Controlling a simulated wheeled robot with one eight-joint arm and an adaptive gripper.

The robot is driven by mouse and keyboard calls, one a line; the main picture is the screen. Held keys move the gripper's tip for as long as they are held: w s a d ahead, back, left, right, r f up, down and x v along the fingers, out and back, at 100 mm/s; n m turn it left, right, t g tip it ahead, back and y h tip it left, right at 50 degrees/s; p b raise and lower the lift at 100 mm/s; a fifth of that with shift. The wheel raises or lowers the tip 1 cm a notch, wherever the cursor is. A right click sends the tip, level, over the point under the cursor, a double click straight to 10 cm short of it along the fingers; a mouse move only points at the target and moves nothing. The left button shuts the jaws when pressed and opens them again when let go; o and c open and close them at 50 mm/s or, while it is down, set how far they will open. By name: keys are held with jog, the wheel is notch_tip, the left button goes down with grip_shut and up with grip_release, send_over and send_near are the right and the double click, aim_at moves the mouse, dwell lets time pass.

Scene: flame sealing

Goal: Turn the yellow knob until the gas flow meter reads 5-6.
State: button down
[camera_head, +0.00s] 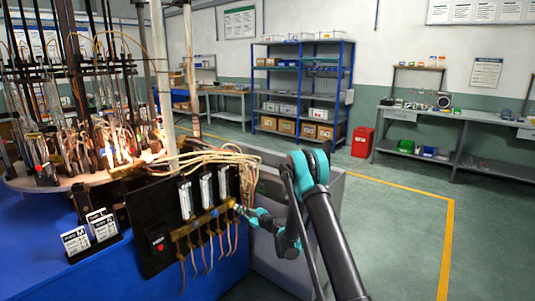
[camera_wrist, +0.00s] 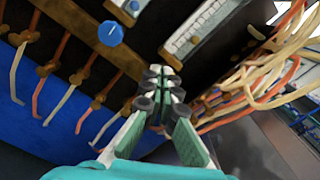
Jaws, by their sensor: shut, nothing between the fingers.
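The black gas panel (camera_head: 150,215) carries several upright flow meters (camera_head: 206,190) with a brass pipe (camera_head: 205,219) and small brass valves below them. Two meters show partly in the wrist view (camera_wrist: 200,30); their readings are too small to tell. My gripper (camera_head: 239,208) is at the right end of the brass pipe, by the panel's lower right. In the wrist view my gripper (camera_wrist: 164,78) has its fingertips together, pointing at the panel below the right-hand meter. The tips hide what lies right behind them. I cannot make out a distinct yellow knob.
A blue knob (camera_wrist: 111,33) sits on the panel left of my fingertips. Orange and cream hoses (camera_wrist: 265,85) crowd the right side, and thin tubes (camera_wrist: 62,105) hang at the left. Small white cards (camera_head: 103,224) stand on the blue bench (camera_head: 100,275).

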aim_at(231, 203)
jog(key=shift+w+a+r, duration=0.15)
jog(key=shift+w+a, duration=0.35)
jog(key=shift+w, duration=0.45)
jog(key=shift+w+a+r, duration=0.15)
jog(key=shift+w+a, duration=0.3)
jog(key=shift+w, duration=0.55)
jog(key=shift+w+a+r, duration=0.15)
jog(key=shift+w+a, duration=0.35)
jog(key=shift+w, duration=0.45)
